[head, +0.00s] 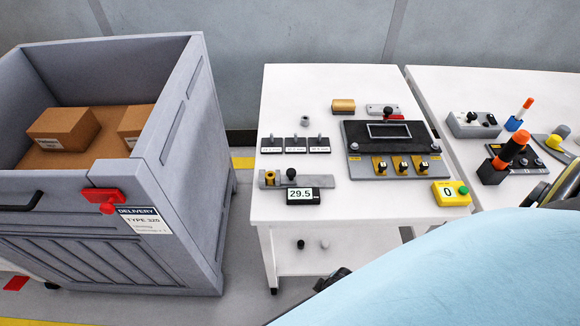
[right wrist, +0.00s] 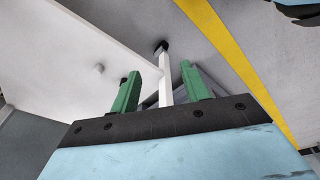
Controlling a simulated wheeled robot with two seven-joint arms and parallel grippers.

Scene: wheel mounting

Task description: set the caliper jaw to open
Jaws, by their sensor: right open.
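The caliper (head: 270,179) lies at the front left of the white table in the head view. It has a metal bar, a black knob (head: 291,174) and a display (head: 303,195) reading 29.5. The gap at its jaw is too small to judge. My right gripper (right wrist: 161,82) shows in the right wrist view with its two green fingers apart and nothing held. It is low, near the table's underside and a white table leg, away from the caliper. The caliper does not show in that view. My left gripper is not in view.
The white table (head: 233,213) also holds a dark fixture panel (head: 392,139), several small labelled plates and a yellow counter box (head: 451,193). A grey delivery bin (head: 183,160) stands left of it. A second table (head: 470,84) is at right. My light-blue arm covers the lower right.

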